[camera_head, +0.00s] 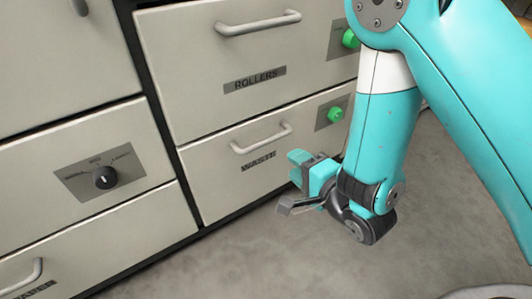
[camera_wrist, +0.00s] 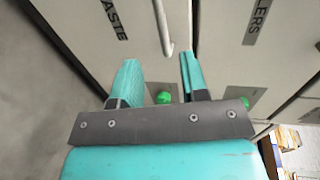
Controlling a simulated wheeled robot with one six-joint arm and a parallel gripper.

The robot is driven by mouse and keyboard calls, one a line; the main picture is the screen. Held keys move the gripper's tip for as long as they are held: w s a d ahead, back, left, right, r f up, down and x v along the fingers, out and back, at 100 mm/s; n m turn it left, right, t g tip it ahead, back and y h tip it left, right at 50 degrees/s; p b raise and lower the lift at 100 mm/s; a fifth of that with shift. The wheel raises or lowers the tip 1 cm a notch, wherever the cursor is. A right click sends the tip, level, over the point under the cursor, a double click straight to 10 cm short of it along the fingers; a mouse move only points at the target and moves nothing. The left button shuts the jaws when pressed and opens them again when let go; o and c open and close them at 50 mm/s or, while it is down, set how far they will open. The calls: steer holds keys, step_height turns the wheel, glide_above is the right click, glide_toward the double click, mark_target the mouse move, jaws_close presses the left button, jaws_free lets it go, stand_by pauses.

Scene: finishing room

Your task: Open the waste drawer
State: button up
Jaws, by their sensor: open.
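The waste drawer (camera_head: 215,190) is the lower cabinet drawer, labelled WASTE, and its front looks flush and shut. Its pale bar handle (camera_head: 262,138) runs above the label; the handle also shows in the wrist view (camera_wrist: 163,28). My gripper (camera_head: 291,182) is open and empty, right of and below the handle in the head view. In the wrist view my gripper (camera_wrist: 158,62) has the handle's near end between the lines of its fingers, closer to the right finger. I see no contact. A green button (camera_head: 335,114) sits on a plate at the drawer's right.
The rollers drawer (camera_head: 190,85) is above, shut, with its own handle (camera_head: 258,23) and green button (camera_head: 350,39). At left a panel carries a black knob (camera_head: 105,178), above a lower drawer with a handle (camera_head: 22,277). Grey floor (camera_head: 220,265) in front is clear.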

mark_target(267, 143)
steer(key=b+x, duration=0.8)
steer(key=x, duration=0.5)
steer(key=shift+b, duration=0.35)
jaws_close()
